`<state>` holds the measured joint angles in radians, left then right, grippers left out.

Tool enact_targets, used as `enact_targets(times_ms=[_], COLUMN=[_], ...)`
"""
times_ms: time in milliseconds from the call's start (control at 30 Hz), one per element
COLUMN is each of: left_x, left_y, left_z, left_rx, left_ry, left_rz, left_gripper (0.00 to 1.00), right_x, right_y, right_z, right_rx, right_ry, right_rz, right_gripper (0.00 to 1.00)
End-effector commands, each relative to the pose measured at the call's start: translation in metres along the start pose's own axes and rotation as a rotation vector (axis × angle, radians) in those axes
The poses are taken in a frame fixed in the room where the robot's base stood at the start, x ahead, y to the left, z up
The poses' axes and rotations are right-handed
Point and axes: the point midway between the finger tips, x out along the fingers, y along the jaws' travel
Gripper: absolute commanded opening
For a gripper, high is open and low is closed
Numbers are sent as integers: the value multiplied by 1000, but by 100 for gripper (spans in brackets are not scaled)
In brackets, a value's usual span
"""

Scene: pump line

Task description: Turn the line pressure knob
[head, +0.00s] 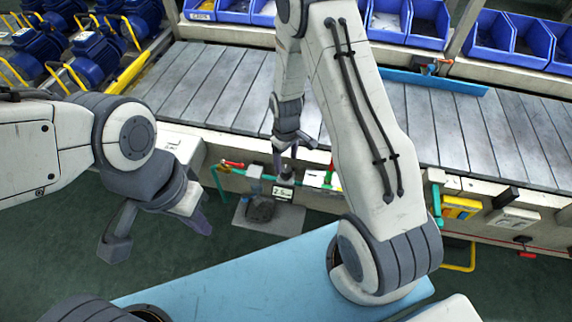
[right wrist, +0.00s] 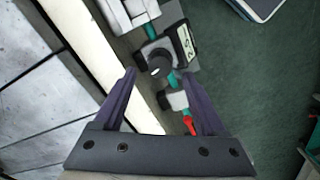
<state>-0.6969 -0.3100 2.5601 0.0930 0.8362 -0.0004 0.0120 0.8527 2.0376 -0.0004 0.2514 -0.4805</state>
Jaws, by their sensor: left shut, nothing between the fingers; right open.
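The line pressure knob appears to be the dark round knob (right wrist: 160,64) beside a small digital display (right wrist: 187,42) in the right wrist view. The display also shows in the head view (head: 283,192), on the pipework at the conveyor's front; the knob is not clear there. My right gripper (head: 284,158) hangs over this pipework. In the right wrist view its dark purple fingers (right wrist: 160,80) are open and empty, with the knob beyond and between their tips, apparently not touched. My left gripper (head: 202,224) is shut and empty, lower left, well away from the knob.
A red-handled valve (right wrist: 188,122) sits close to the right finger in the wrist view. The slatted conveyor (head: 440,125) runs behind, with blue bins (head: 505,38) and blue motors (head: 97,55) beyond. A yellow box (head: 461,207) is to the right. Green floor (head: 60,250) is open at left.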

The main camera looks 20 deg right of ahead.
Motion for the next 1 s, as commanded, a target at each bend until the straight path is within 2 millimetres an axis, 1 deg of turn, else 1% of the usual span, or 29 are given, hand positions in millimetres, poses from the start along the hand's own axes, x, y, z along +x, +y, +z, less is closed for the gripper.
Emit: enact_targets(times_ms=[33, 100, 233, 367, 600, 667, 700, 800, 1000], left_x=[-2, -3, -4, -4, -4, -4, -4, -4, -4], left_y=[0, 0, 0, 0, 0, 0, 0, 0, 0], left_z=[0, 0, 0, 0, 0, 0, 0, 0, 0], left_rx=[0, 0, 0, 0, 0, 0, 0, 0, 0], left_ry=[0, 0, 0, 0, 0, 0, 0, 0, 0], left_rz=[0, 0, 0, 0, 0, 0, 0, 0, 0], left_gripper=[0, 0, 0, 0, 0, 0, 0, 0, 0], right_x=[8, 18, 30, 35, 36, 36, 36, 36, 36], right_y=[-1, 0, 0, 0, 0, 0, 0, 0, 0], right_z=[1, 1, 0, 0, 0, 0, 0, 0, 0], right_rx=[0, 0, 0, 0, 1, 1, 1, 1, 8], right_ry=[-4, -2, -1, 0, 1, 0, 0, 0, 0], right_rz=[-2, -1, -1, 0, 0, 0, 0, 0, 0], right_gripper=[74, 74, 74, 74, 74, 51, 36, 0, 0])
